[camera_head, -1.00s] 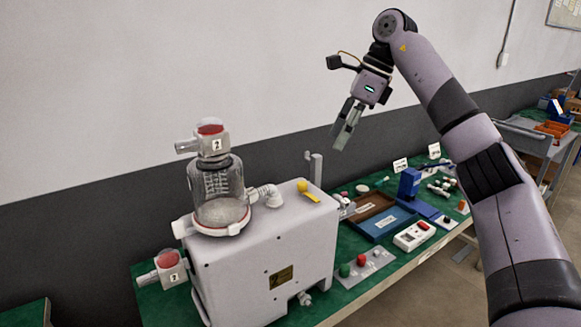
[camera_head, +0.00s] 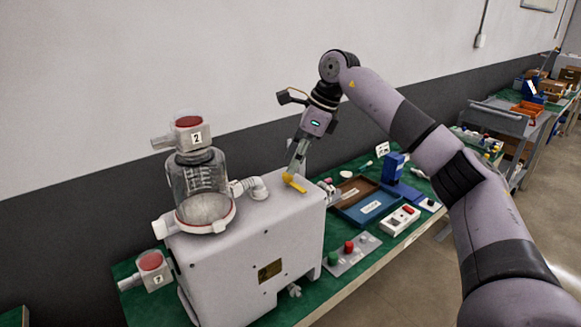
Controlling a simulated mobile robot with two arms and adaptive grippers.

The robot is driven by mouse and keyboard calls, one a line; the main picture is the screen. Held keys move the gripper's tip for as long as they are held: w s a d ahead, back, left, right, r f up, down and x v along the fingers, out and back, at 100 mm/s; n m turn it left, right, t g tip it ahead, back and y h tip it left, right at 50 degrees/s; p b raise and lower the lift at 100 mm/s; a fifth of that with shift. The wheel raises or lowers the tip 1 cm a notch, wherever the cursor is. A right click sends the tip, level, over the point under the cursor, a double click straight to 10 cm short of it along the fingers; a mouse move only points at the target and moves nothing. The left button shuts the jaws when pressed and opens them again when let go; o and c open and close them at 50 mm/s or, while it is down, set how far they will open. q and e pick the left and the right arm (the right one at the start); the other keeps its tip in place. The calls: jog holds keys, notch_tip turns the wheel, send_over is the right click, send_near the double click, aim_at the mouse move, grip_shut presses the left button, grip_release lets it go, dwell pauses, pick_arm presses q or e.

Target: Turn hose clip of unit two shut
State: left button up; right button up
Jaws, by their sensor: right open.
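Unit two is the white pump housing (camera_head: 230,240) with a clear canister (camera_head: 205,190) on it and a "2" label (camera_head: 197,138) on the red-topped fitting. A yellow lever (camera_head: 297,185) sits on top of the housing, near its back right corner; I take it to be the hose clip. My right gripper (camera_head: 292,170) is open and points down, its fingertips right at the lever. I cannot tell whether they touch it or stand just behind it. The fingers cover part of that corner. My left gripper is not in view.
A second red-faced fitting (camera_head: 153,268) marked "2" is at the housing's lower left. To the right on the green bench are a panel with green and red buttons (camera_head: 348,247), a blue tray (camera_head: 371,206) and a white switch box (camera_head: 400,220). The wall is behind.

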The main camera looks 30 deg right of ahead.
aim_at(288, 176)
jog(key=x, duration=0.2)
jog(key=shift+w+f, duration=0.1)
jog(key=shift+f, duration=0.15)
jog(key=shift+w+a+f, duration=0.1)
jog(key=shift+f, duration=0.2)
jog(key=shift+a+f, duration=0.1)
jog(key=c, duration=0.7)
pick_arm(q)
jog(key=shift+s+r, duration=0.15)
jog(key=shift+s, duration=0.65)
pick_arm(e)
grip_shut()
